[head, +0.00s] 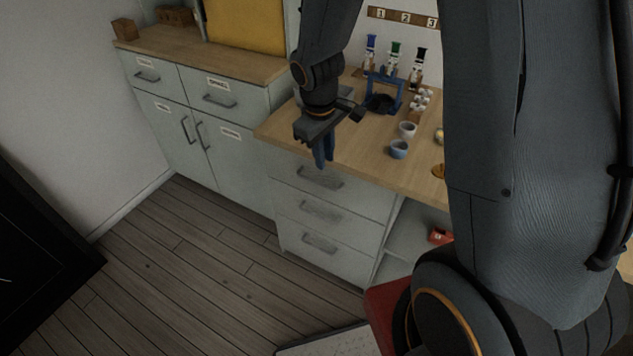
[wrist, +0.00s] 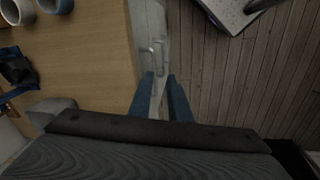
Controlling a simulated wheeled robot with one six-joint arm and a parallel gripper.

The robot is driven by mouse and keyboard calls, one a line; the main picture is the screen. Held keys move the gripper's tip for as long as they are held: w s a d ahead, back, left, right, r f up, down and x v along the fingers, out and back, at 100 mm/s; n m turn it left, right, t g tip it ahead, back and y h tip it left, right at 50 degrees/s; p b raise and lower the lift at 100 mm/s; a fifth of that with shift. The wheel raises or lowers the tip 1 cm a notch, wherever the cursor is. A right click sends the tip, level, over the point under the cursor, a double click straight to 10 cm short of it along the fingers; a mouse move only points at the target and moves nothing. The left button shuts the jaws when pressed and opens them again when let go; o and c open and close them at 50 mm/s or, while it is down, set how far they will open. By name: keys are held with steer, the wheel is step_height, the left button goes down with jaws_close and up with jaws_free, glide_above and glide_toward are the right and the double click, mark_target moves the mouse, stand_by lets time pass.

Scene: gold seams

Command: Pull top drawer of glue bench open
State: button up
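The glue bench has a wooden top (head: 300,128) and a stack of three pale grey drawers with bar handles. The top drawer (head: 290,168) is closed, with its handle (head: 320,178) just below my fingertips in the head view. My gripper (head: 323,162) points down in front of the bench's front edge. In the wrist view its two blue fingers (wrist: 164,84) are apart with nothing seen between them. Two handles (wrist: 149,60) show just beyond the fingertips there; I cannot tell for sure which drawers they belong to, or whether a finger touches one.
Small cups (head: 399,149), bottles (head: 394,68) and a blue stand (head: 383,92) are on the bench top. A closed grey cabinet (head: 212,150) stands to the left. The plank floor (head: 190,260) before the drawers is mostly free; a pale flat panel (head: 335,342) is at the bottom.

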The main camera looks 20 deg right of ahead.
mark_target(318, 182)
steer(key=shift+w+f+n+b, duration=0.15)
steer(key=shift+w+f+n, duration=0.25)
steer(key=shift+w+f, duration=1.2)
steer(key=shift+w+f+n+b, duration=0.2)
steer(key=shift+w+f+n, duration=0.15)
steer(key=shift+f, duration=2.5)
steer(key=shift+w+f+n+b, duration=0.15)
steer(key=shift+w+f+n, duration=0.55)
steer(key=shift+f, duration=1.55)
steer(key=shift+w+m, duration=0.2)
steer(key=shift+m, duration=0.05)
steer(key=shift+c, duration=0.3)
steer(key=shift+a, duration=0.1)
jaws_close()
